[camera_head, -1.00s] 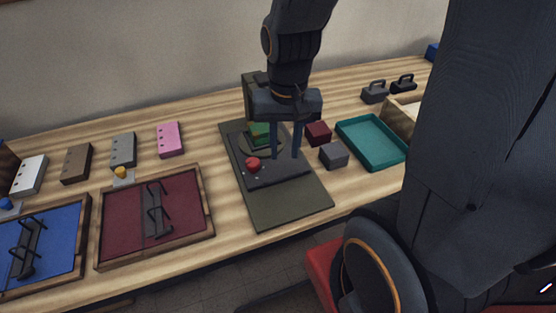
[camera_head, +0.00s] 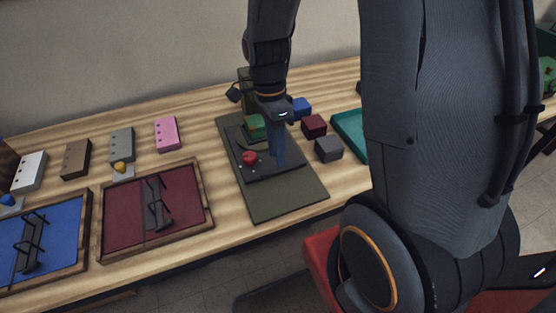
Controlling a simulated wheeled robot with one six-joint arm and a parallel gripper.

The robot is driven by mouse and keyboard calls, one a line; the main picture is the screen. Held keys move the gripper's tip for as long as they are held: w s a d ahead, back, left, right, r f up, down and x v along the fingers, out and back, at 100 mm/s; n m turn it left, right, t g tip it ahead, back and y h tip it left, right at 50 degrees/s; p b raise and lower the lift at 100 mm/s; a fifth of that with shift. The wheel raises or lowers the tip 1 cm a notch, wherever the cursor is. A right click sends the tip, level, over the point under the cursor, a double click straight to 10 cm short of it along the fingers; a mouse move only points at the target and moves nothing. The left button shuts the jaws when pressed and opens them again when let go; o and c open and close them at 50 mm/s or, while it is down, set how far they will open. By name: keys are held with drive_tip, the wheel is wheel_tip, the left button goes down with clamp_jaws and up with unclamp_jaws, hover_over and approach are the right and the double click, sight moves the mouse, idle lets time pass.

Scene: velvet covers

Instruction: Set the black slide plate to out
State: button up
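The black slide plate (camera_head: 268,172) lies flat on an olive base board (camera_head: 285,205). A red knob (camera_head: 249,158) stands on the plate's left part. Behind the knob, a green block (camera_head: 254,126) sits on a dark round piece. My gripper (camera_head: 278,163) points down over the right part of the plate, to the right of the knob and apart from it. Its blue fingers overlap from this viewpoint, so the gap between them is hidden. I cannot tell whether the fingertips touch the plate.
Maroon (camera_head: 314,126), grey (camera_head: 328,149) and blue (camera_head: 300,107) blocks stand right of the board. A teal tray (camera_head: 350,126) is partly hidden by my arm. Maroon (camera_head: 185,203) and blue (camera_head: 62,238) framed panels lie left. Several coloured dotted blocks stand behind them.

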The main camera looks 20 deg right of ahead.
sight(279, 170)
drive_tip(key=shift+p+x, duration=0.3)
drive_tip(key=shift+x, duration=1.75)
clamp_jaws()
